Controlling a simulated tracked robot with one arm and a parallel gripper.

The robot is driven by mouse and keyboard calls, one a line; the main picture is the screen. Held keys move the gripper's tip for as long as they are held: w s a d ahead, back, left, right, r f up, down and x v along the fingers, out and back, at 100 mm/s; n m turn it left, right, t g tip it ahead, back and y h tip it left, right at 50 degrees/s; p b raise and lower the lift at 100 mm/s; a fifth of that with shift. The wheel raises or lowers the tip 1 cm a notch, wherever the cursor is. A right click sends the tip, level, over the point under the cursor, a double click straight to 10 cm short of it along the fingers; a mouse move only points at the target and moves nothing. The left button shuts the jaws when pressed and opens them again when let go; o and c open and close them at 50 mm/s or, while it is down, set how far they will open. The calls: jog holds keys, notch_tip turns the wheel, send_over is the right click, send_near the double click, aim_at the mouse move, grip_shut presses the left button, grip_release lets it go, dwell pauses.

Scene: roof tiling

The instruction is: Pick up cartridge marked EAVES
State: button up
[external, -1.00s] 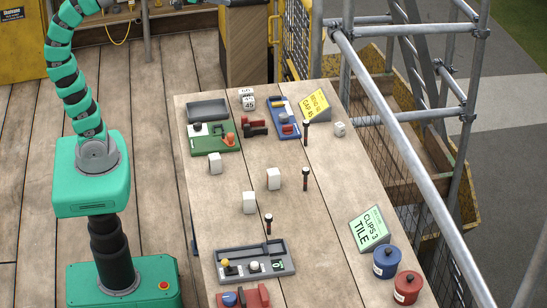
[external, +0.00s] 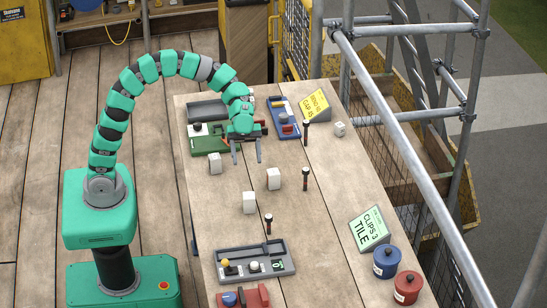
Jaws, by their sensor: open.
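No EAVES marking is legible in this view, so I cannot tell which object is the cartridge. Several small white blocks stand on the wooden table (external: 325,220), including a left one (external: 215,163), a middle one (external: 274,179), a lower one (external: 249,202) and one at the right (external: 340,129). Slim dark upright pieces with light bands stand at the upper right (external: 306,134), centre right (external: 305,179) and lower middle (external: 268,224). My gripper (external: 246,163) is open and empty, pointing down over the table's upper part, between the left and middle white blocks.
A grey tray (external: 287,271) lies at the near end. A green sign (external: 369,229), blue pot (external: 387,262) and red pot (external: 407,287) stand lower right. Scaffold tubes (external: 400,155) run alongside.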

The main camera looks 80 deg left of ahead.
aim_at(249, 202)
jog(key=shift+m+g+h, duration=0.4)
jog(key=shift+m+h, duration=0.3)
jog(key=b+x, duration=0.1)
jog(key=x, duration=0.4)
jog(key=f+b+x, duration=0.1)
jog(key=x, duration=0.4)
jog(key=b+x, duration=0.1)
jog(key=x, duration=0.4)
jog(key=shift+s+f+b, duration=0.2)
jog(key=shift+f+b, duration=0.15)
jog(key=shift+f, duration=0.1)
jog(key=shift+c, duration=0.3)
jog(key=c, duration=1)
